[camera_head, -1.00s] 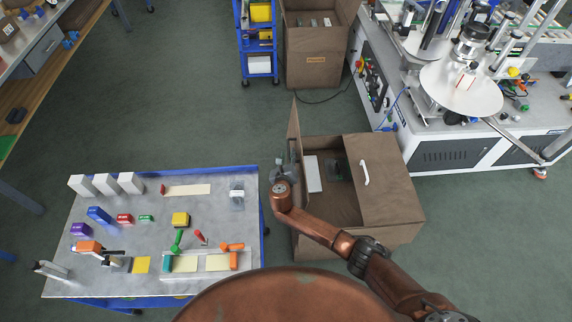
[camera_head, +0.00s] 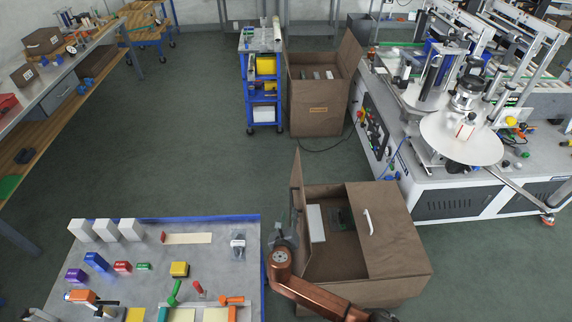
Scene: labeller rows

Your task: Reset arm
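My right arm comes in from the bottom, copper coloured. My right gripper (camera_head: 279,238) is between the table's right edge and the open brown box, pointing away from me. Its fingers are small and dark here, and I cannot tell whether they are open or shut. I see nothing clearly held in it. My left gripper is not in view.
A grey table (camera_head: 205,262) with blue edging holds white boxes, coloured blocks and tools. The brown box (camera_head: 398,256) stands close at right, its left flap upright beside my gripper. Farther back are a blue cart (camera_head: 248,105), another box (camera_head: 318,112) and a labelling machine (camera_head: 462,192). Open floor lies behind the table.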

